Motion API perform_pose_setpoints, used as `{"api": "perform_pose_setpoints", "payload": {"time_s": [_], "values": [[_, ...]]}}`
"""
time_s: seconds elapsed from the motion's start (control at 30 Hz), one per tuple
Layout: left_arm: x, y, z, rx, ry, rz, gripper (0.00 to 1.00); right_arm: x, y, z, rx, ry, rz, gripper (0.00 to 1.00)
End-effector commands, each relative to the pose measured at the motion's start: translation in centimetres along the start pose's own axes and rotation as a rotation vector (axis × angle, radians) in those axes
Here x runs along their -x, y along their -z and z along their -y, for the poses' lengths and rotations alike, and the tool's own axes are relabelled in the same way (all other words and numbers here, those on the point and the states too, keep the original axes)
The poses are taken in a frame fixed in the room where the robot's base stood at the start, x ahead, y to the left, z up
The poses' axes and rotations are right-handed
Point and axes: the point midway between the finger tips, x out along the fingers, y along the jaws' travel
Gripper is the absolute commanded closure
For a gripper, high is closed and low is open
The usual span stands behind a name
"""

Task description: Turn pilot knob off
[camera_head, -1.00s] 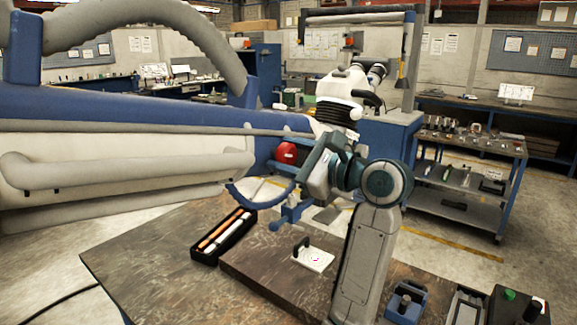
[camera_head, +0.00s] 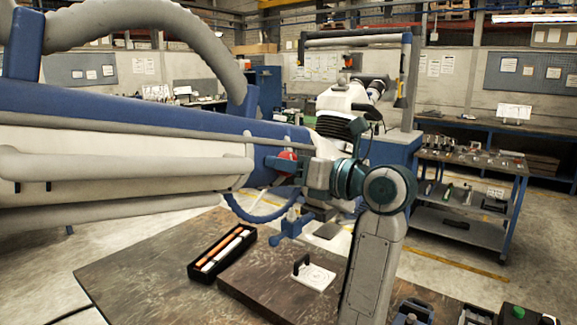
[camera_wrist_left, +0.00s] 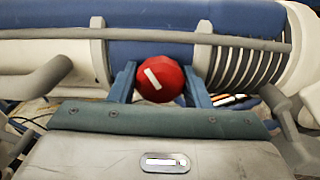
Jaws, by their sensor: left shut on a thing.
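The red round knob (camera_wrist_left: 161,79) sits on the side of the large blue and white machine arm. A white bar mark on its face is tilted in the left wrist view, its upper end leaning left. My left gripper (camera_wrist_left: 160,84) has one blue finger on each side of the knob and is shut on it. In the head view the knob (camera_head: 288,155) is partly hidden by my left gripper (camera_head: 279,163). My right gripper is not in view.
The blue and white machine arm (camera_head: 110,125) fills the left side. Below is a dark table (camera_head: 150,270) with a black tray (camera_head: 195,273) of pens and a white plate with a black handle (camera_head: 318,277). A blue handle-like part (camera_head: 290,228) hangs below my gripper.

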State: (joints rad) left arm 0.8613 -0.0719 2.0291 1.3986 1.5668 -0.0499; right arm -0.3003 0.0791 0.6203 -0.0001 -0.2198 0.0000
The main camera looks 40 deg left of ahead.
Motion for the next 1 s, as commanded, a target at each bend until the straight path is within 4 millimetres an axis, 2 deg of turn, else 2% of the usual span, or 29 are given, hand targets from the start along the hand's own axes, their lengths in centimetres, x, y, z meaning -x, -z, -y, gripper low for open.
{"api": "perform_pose_setpoints", "payload": {"time_s": [0.37, 0.9, 0.93, 1.0], "values": [[0.00, -0.01, -0.01, -0.163, 0.000, -0.001, 0.79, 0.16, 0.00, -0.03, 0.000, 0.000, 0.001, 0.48], [0.00, 0.00, 0.01, -0.189, 0.001, 0.000, 0.79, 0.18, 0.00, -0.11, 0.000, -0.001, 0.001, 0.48], [0.00, 0.00, 0.01, -0.189, 0.001, 0.000, 0.54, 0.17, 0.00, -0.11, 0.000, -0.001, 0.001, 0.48], [0.01, 0.00, 0.01, -0.189, 0.001, 0.000, 0.41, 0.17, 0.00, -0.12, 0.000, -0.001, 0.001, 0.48]]}}
